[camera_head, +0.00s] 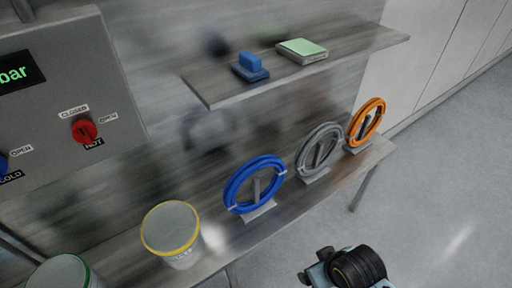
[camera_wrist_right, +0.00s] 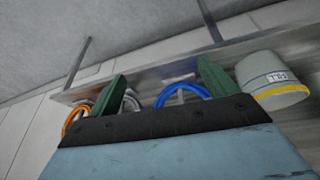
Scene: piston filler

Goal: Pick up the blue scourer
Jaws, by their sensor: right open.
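The blue scourer (camera_head: 250,67) sits on the upper grey shelf (camera_head: 225,88), near its left part. It has a raised blue grip on a flat base. My right arm shows at the bottom of the head view, well below and to the right of the scourer. In the right wrist view my right gripper (camera_wrist_right: 165,88) has its two green fingers wide apart with nothing held between them. The scourer does not show in that view. My left gripper is not in view.
A green-topped pad (camera_head: 302,49) lies right of the scourer. The lower shelf holds a blue hose coil (camera_head: 236,190), a grey coil (camera_head: 301,155), an orange coil (camera_head: 378,122) and a yellow-rimmed tub (camera_head: 170,228). A control panel (camera_head: 60,110) with a red knob stands left. Floor is clear at right.

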